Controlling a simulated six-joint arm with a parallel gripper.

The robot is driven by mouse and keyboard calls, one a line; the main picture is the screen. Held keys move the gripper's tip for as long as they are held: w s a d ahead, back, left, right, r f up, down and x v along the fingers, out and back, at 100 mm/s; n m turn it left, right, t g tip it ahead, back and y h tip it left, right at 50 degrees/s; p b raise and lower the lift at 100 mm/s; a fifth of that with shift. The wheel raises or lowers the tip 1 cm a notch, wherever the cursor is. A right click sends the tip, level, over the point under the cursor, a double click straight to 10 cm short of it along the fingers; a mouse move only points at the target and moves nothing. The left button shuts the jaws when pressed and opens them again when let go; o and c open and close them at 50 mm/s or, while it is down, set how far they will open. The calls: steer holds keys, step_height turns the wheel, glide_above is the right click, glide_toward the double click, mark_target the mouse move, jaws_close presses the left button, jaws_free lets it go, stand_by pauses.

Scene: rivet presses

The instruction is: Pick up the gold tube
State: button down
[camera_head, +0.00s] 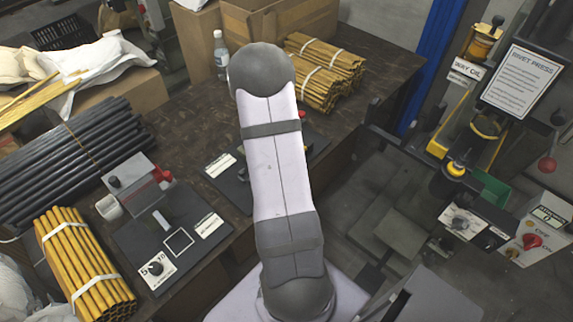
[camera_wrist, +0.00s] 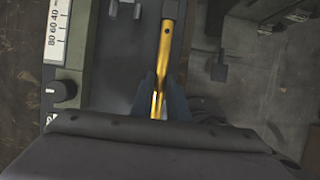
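In the wrist view, a slim gold tube (camera_wrist: 165,45) with a dark hole near its far end runs from the upper middle down to my gripper (camera_wrist: 161,96). Its far end meets a grey part at the top of the picture. The dark bluish fingers lie on either side of the tube's near part. I cannot tell whether they press on it or leave a small gap. The tube's near end is hidden by the gripper body. In the head view my arm stands in the middle and hides my gripper, and I cannot make out this single tube there.
In the head view, strapped bundles of yellow tubes lie at the front left (camera_head: 82,265) and back (camera_head: 325,72). Dark rods (camera_head: 70,155) lie at left. A black fixture (camera_head: 170,240) sits on the brown table. A rivet press (camera_head: 480,140) stands at right.

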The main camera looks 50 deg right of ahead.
steer(key=shift+r, duration=0.1)
step_height(320, 180, up, 10)
steer(key=p, duration=0.2)
steer(key=w+d+r+b, duration=0.1)
steer(key=w+r+b, duration=0.2)
steer(key=w+r, duration=0.6)
steer(key=f, duration=0.6)
steer(key=s+f, duration=0.1)
steer(key=f, duration=0.5)
steer(key=a+f, duration=0.1)
steer(key=f, duration=0.6)
steer(key=shift+s, duration=0.4)
stand_by(0.5)
